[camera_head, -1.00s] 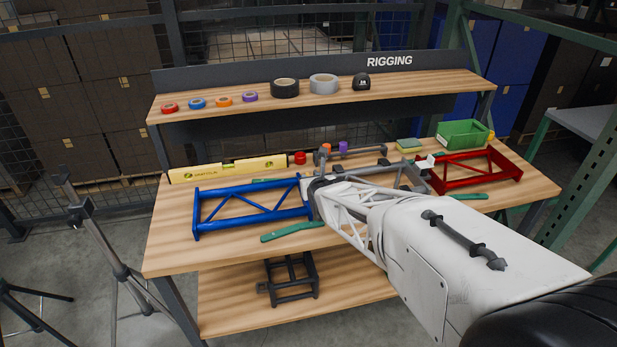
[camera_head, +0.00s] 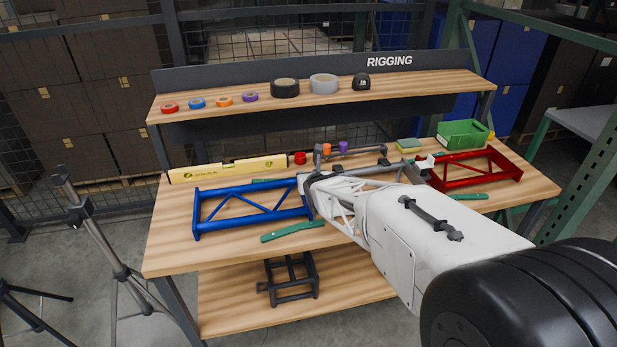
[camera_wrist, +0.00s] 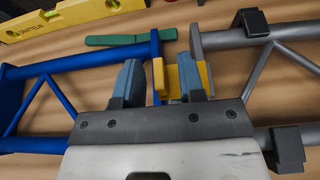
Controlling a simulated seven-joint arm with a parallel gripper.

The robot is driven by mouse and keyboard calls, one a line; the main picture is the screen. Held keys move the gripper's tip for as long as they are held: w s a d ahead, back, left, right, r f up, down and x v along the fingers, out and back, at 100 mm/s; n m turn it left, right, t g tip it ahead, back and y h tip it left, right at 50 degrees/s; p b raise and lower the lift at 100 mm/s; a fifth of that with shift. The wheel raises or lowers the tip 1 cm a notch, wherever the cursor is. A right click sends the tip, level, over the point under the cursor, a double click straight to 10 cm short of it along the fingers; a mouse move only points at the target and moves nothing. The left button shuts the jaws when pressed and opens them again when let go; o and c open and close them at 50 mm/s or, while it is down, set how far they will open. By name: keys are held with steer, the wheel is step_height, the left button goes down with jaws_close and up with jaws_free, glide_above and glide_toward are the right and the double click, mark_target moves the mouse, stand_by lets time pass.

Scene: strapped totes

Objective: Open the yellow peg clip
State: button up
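The yellow peg clip (camera_wrist: 172,78) sits at the joint between the blue truss frame (camera_wrist: 75,64) and the grey truss frame (camera_wrist: 290,58) in the wrist view. My gripper (camera_wrist: 160,68) is open, with its two blue-grey fingers apart. Part of the clip shows between the fingers, and part shows just right of the right finger, which covers some of it. I cannot tell whether the fingers touch it. In the head view, the blue truss frame (camera_head: 250,208) lies left of my gripper (camera_head: 304,182); my wrist hides the clip there.
A yellow spirit level (camera_head: 230,168) and a green strap-like piece (camera_head: 292,231) lie on the table. A red truss frame (camera_head: 475,170) and a green bin (camera_head: 463,134) are at the right. Dark clamps (camera_wrist: 251,22) hold the grey frame. The table's front left is clear.

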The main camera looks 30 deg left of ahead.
steer(key=shift+c, duration=0.3)
jaws_close()
